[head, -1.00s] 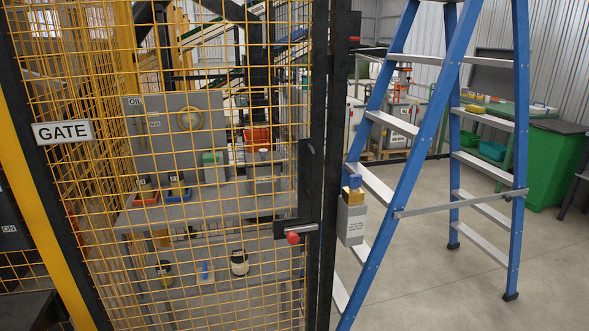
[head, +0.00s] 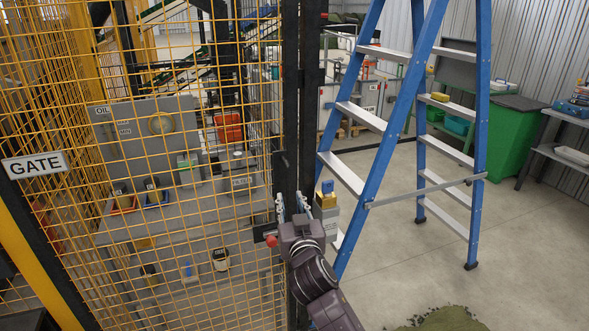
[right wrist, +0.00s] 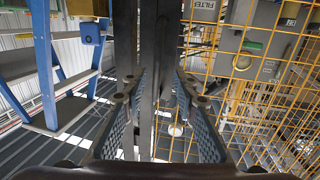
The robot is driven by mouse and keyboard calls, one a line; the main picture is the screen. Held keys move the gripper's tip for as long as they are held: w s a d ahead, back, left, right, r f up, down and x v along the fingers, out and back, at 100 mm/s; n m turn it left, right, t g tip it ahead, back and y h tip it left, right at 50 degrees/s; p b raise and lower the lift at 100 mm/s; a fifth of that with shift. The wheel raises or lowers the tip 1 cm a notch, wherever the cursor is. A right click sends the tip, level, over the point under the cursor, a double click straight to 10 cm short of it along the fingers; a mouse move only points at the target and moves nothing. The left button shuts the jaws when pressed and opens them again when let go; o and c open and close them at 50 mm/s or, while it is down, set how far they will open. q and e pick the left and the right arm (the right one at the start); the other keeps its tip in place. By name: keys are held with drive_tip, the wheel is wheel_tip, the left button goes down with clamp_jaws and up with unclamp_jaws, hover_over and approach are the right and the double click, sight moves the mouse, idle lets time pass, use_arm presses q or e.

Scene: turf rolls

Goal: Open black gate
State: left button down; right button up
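The black gate has yellow mesh (head: 150,215) in a black frame, with a white GATE sign (head: 35,165) at the left. It looks shut against the black post (head: 310,110). The latch handle with a red knob (head: 271,240) sits low on the gate's right edge, partly hidden by my arm. My right gripper (head: 291,200) is in front of that edge, fingers pointing up and away. In the right wrist view my gripper (right wrist: 158,95) is open, with dark upright bars (right wrist: 150,60) beyond and between the fingers. I cannot tell whether it touches the handle. My left gripper is out of view.
A blue stepladder (head: 385,130) stands close to the right of the post. A grey box with a yellow and blue top (head: 327,205) is by the post. Turf (head: 440,319) lies on the floor at the bottom right. Open floor (head: 400,265) lies around the ladder.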

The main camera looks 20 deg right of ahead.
sight(288, 180)
drive_tip(key=shift+w+d+r+p, duration=0.3)
drive_tip(key=shift+w+r, duration=0.1)
drive_tip(key=shift+w, duration=0.85)
drive_tip(key=shift+w+d+r+p, duration=0.25)
drive_tip(key=shift+w+r+p, duration=0.1)
drive_tip(key=shift+w, duration=0.95)
drive_tip(key=shift+w+d+r+p, duration=0.3)
drive_tip(key=shift+w+r, duration=0.1)
drive_tip(key=shift+w, duration=0.85)
drive_tip(key=shift+c, duration=0.3)
clamp_jaws()
